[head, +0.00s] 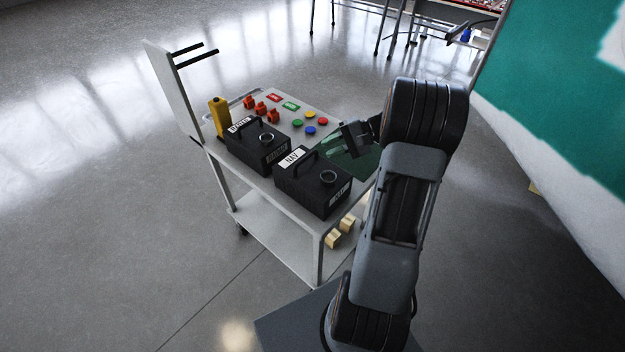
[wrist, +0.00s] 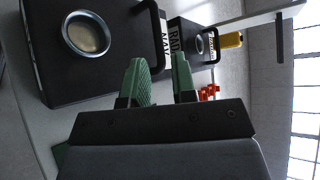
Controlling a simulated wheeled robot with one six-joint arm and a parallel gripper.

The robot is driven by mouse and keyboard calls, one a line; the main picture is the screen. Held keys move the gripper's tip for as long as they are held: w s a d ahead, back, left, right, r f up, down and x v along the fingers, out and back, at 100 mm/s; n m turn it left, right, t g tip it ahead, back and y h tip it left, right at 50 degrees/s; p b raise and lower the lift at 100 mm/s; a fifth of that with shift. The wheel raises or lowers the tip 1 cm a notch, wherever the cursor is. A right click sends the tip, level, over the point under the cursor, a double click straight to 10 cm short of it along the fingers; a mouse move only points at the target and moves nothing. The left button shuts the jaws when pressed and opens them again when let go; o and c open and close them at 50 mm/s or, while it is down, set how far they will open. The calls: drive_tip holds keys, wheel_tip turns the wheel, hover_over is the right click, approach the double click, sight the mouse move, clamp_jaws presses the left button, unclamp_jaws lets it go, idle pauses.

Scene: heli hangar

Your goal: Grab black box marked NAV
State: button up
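The black box marked NAV (head: 318,192) stands on the near end of a grey cart (head: 280,188), with a white label, a round dial and a black carry handle (head: 306,161) on top. In the wrist view the NAV box (wrist: 90,85) fills the left, its handle (wrist: 154,25) upright near the top edge. My gripper (head: 333,147) has green fingers and is just beyond the box on its right side, apart from the handle. In the wrist view my gripper (wrist: 159,62) is open, with nothing between its fingers.
Red blocks (head: 261,108) and coloured discs (head: 310,130) lie behind. Wooden blocks (head: 340,232) rest on the lower shelf. The floor left is clear.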

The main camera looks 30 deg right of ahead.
sight(307, 158)
drive_tip(key=shift+s+p+x, duration=0.15)
drive_tip(key=shift+p+x, duration=0.1)
drive_tip(key=shift+x, duration=1.5)
drive_tip(key=shift+s+p+x, duration=0.1)
drive_tip(key=shift+p+x, duration=0.1)
drive_tip(key=shift+x, duration=1.55)
clamp_jaws()
drive_tip(key=shift+r, duration=0.1)
